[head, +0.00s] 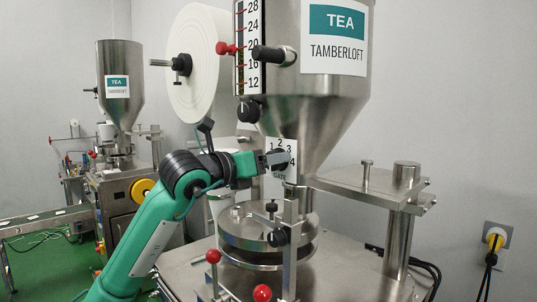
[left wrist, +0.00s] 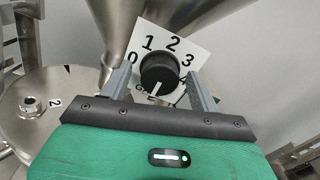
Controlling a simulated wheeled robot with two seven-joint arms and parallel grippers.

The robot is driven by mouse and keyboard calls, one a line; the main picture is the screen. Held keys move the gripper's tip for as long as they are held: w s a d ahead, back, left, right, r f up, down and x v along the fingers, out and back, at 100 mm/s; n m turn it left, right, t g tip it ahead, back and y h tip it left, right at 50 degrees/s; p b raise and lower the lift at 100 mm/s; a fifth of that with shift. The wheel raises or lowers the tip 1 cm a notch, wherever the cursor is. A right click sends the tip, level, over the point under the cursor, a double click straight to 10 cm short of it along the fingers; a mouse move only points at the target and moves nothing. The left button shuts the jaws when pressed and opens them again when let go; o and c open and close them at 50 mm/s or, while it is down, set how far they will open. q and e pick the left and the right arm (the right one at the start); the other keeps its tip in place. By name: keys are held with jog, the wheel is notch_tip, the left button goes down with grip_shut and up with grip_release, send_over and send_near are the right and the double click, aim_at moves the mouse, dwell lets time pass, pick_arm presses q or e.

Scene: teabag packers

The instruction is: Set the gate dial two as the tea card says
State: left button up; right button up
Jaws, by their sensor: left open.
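The gate dial is a black round knob (left wrist: 158,70) on a white plate (left wrist: 190,45) marked 0 to 4, with "GATE" partly hidden below. A white line on the knob points down in the left wrist view, away from the numbers. The dial plate shows in the head view (head: 279,142) below the steel hopper. My left gripper (head: 279,158) is at the dial; in the left wrist view its open fingers (left wrist: 162,88) stand either side of the knob. I cannot tell whether they touch it. The tea card (head: 334,40) on the hopper reads "TEA TAMBERLOFT".
A second black knob (head: 248,111) sits under a number scale (head: 247,45) with a red pointer. A round steel lid (head: 262,228) and red ball levers (head: 262,292) are below the dial. A similar machine with its own hopper (head: 119,75) stands at the back left.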

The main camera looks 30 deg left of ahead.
pick_arm(q)
jog(key=shift+w, duration=0.2)
pick_arm(e)
jog(key=shift+s, duration=0.1)
pick_arm(q)
jog(key=shift+d, duration=0.1)
jog(key=c, duration=1)
jog(key=shift+o, duration=0.2)
pick_arm(e)
jog(key=shift+f, duration=0.1)
